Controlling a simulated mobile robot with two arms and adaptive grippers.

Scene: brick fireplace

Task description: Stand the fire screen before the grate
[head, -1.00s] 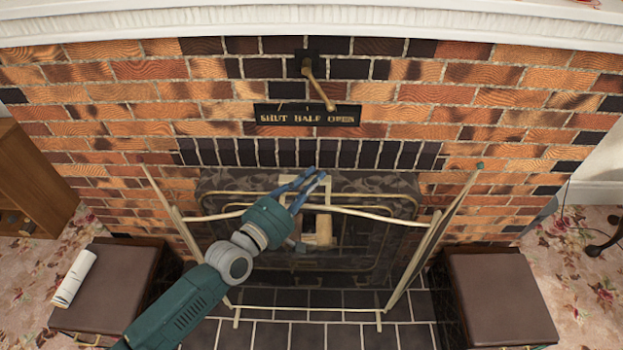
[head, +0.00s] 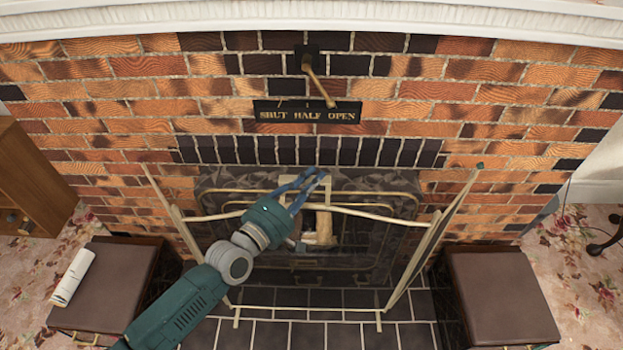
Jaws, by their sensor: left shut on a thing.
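The fire screen (head: 378,213) has a thin cream frame, a see-through middle panel and two angled side wings. It stands upright on the dark tiled hearth (head: 285,335), in front of the fireplace opening. A cream handle (head: 288,181) rises at its top middle. My left gripper (head: 319,174) reaches in from the left and is shut on this handle. The grate (head: 305,262) is dim behind the screen, with a pale log (head: 323,232) showing through; my gripper and arm hide part of both. My right gripper is out of view.
A brown-topped box stool (head: 115,277) with a rolled paper (head: 73,277) stands left of the hearth, another stool (head: 497,290) right. A lever (head: 318,80) sticks out above the "SHUT HALF OPEN" plate (head: 307,112). The white mantel (head: 450,27) overhangs on top.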

